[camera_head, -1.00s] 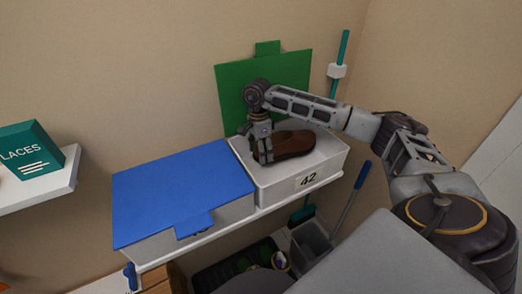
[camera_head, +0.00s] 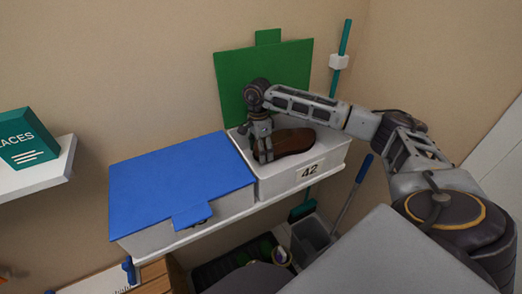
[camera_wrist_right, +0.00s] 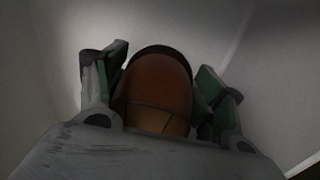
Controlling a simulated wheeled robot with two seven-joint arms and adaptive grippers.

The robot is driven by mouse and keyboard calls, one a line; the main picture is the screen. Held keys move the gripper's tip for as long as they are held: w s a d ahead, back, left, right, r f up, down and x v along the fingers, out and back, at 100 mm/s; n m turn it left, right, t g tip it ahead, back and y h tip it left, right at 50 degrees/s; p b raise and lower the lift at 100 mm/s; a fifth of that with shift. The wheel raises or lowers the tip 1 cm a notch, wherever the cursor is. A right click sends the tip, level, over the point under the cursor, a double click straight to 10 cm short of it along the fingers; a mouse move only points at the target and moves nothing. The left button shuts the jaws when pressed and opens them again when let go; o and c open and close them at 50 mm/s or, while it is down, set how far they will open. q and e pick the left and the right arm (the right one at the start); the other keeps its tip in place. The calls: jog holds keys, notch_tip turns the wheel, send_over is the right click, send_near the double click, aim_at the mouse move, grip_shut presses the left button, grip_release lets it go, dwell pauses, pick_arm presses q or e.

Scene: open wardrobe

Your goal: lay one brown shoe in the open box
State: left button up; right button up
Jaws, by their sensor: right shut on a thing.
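A brown shoe (camera_head: 289,142) shows at the white box marked 42 (camera_head: 280,187), whose green lid (camera_head: 235,90) stands open behind it. My right gripper (camera_head: 263,152) is shut on the shoe's left end. In the right wrist view the brown shoe (camera_wrist_right: 156,88) sits between the two fingers of my right gripper (camera_wrist_right: 160,95), with pale box surfaces around it. The box's front wall hides the shoe's underside, so I cannot tell whether it touches the bottom. My left gripper is not in view.
A box with a closed blue lid (camera_head: 180,180) stands left of the open box on the same white shelf (camera_head: 240,213). A teal laces box (camera_head: 30,138) sits on a left shelf. A dustpan (camera_head: 312,240) and handles are below right.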

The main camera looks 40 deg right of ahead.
jog(key=o, duration=0.9)
jog(key=shift+o, duration=0.2)
jog(key=shift+c, duration=0.3)
jog(key=shift+o, duration=0.8)
jog(key=shift+r, duration=0.1)
jog(key=shift+r, duration=0.1)
